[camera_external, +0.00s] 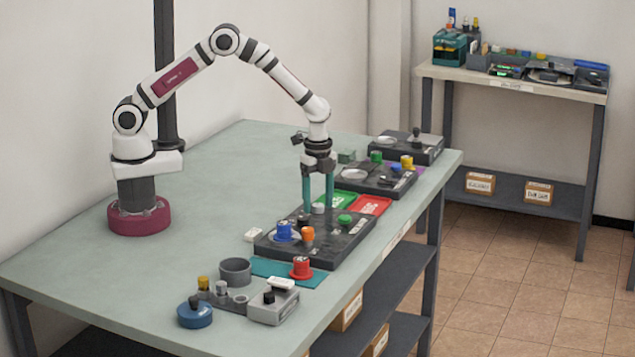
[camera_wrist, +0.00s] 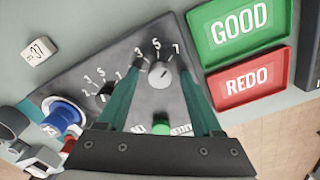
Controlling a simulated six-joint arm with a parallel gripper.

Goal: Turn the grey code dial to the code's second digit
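The grey code dial (camera_wrist: 160,77) is a round knob on the dark panel (camera_external: 345,243), with white digits 3, 5 and 7 visible around its far side. A small mark on its top seems to face near the 5, but is hard to read. My gripper (camera_external: 317,206) points down over the panel. In the wrist view its teal fingers (camera_wrist: 160,74) are open, one on each side of the grey dial, with gaps visible. A white tile (camera_wrist: 38,50) on the table, left of the panel, appears to read 37; it also shows in the external view (camera_external: 253,235).
A black dial (camera_wrist: 106,90) with its own digits is left of the grey one. A green button (camera_wrist: 161,128) is nearer. Blue (camera_external: 283,232) and orange (camera_external: 308,235) parts stand on the panel. Green GOOD (camera_wrist: 240,32) and red REDO (camera_wrist: 249,80) trays lie beside it.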

